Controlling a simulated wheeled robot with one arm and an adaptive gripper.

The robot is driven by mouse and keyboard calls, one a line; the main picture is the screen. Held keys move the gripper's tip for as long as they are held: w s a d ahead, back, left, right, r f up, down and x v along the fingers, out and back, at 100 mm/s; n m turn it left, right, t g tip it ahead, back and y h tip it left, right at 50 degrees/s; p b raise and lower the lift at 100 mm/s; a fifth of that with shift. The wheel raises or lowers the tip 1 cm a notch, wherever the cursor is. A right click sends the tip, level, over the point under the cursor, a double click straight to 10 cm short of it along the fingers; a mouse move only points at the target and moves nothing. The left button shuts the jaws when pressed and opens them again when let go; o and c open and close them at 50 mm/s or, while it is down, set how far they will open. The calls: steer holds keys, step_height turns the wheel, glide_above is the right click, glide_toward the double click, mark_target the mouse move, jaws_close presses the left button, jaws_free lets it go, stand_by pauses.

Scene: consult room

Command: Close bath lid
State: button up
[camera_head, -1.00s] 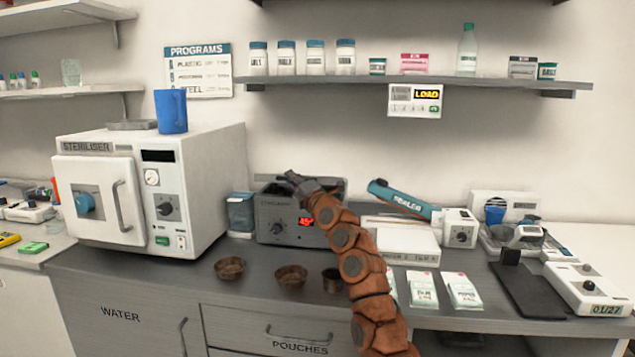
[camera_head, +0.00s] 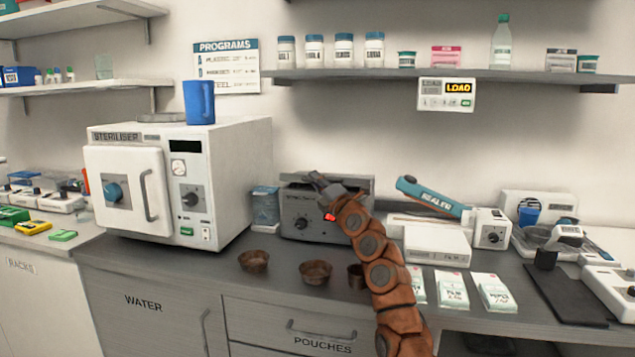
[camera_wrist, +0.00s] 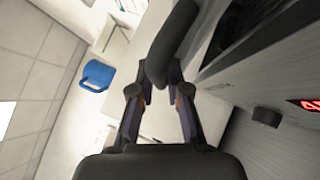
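The bath is a grey box (camera_head: 300,222) with a knob and a red display, right of the steriliser on the worktop. Its grey lid (camera_head: 358,183) shows as a raised strip along the top back; its exact angle is hard to tell. My gripper (camera_head: 319,180) is at the lid, above the bath's front, and my arm hides part of the box. In the wrist view a dark curved bar (camera_wrist: 176,42) lies at the fingertips of my gripper (camera_wrist: 160,82); I cannot tell whether they grip it. The bath's front (camera_wrist: 285,150) and red display show at the right there.
The white steriliser (camera_head: 180,190) with a blue jug (camera_head: 199,102) on top stands left. Small brown bowls (camera_head: 254,261) sit before the bath. A teal-armed sealer (camera_head: 435,197) and white packets (camera_head: 451,290) are to the right. A shelf (camera_head: 430,74) hangs above.

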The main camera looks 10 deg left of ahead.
steer(key=shift+o, duration=0.3)
steer(key=shift+d, duration=0.1)
steer(key=shift+r, duration=1.2)
steer(key=shift+s+a+r, duration=0.1)
steer(key=shift+a+r, duration=0.05)
steer(key=shift+r, duration=1.6)
steer(key=shift+s+a+r, duration=0.1)
steer(key=shift+r, duration=1.6)
steer(key=shift+w+d+r, duration=0.15)
steer(key=shift+r, duration=0.25)
steer(key=shift+f+b, duration=0.2)
steer(key=shift+b, duration=0.1)
steer(key=s+d+f+b, duration=0.4)
steer(key=s+d+b, duration=0.1)
steer(key=b, duration=0.9)
steer(key=shift+d+f, duration=0.25)
steer(key=shift+d, duration=0.05)
steer(key=shift+p, duration=0.45)
